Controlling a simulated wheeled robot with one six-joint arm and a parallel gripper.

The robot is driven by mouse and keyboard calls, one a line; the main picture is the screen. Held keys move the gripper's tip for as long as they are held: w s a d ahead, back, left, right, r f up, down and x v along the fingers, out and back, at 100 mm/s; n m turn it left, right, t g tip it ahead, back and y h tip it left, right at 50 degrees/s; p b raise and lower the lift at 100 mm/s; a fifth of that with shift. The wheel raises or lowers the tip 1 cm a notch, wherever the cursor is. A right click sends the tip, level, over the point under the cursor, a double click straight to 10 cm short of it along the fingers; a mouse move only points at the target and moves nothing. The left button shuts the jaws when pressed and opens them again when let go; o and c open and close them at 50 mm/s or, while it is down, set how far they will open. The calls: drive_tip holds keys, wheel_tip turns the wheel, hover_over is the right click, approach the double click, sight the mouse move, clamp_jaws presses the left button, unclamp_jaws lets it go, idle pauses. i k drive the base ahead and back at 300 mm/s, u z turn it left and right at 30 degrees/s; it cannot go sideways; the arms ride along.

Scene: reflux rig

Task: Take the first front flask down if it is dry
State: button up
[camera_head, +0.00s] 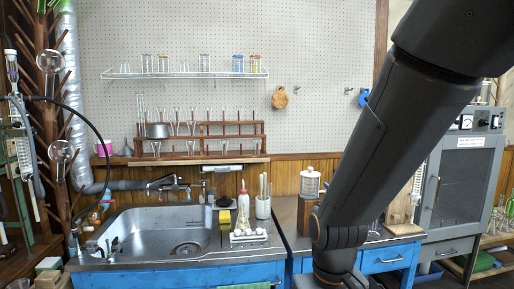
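A wooden peg rack (46,110) stands at the far left, with pegs sticking out to both sides. A clear round flask (51,62) hangs on its upper part. Another clear round flask (61,151) hangs lower on it. Both are small in view, and I cannot tell whether either is wet or dry inside. I cannot tell which is the first front one. My dark arm crosses the right half of the picture. My gripper is not in view.
A steel sink (150,225) in a blue counter lies right of the rack. A silver duct (72,90) and a black hose (98,140) run close beside the rack. A wire shelf (185,75) and wooden racks (200,135) of glassware are on the wall. A grey cabinet (459,185) stands right.

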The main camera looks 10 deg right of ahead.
sight(257, 142)
drive_tip(key=u, duration=0.5)
drive_tip(key=i, duration=1.95)
drive_tip(key=z, duration=0.5)
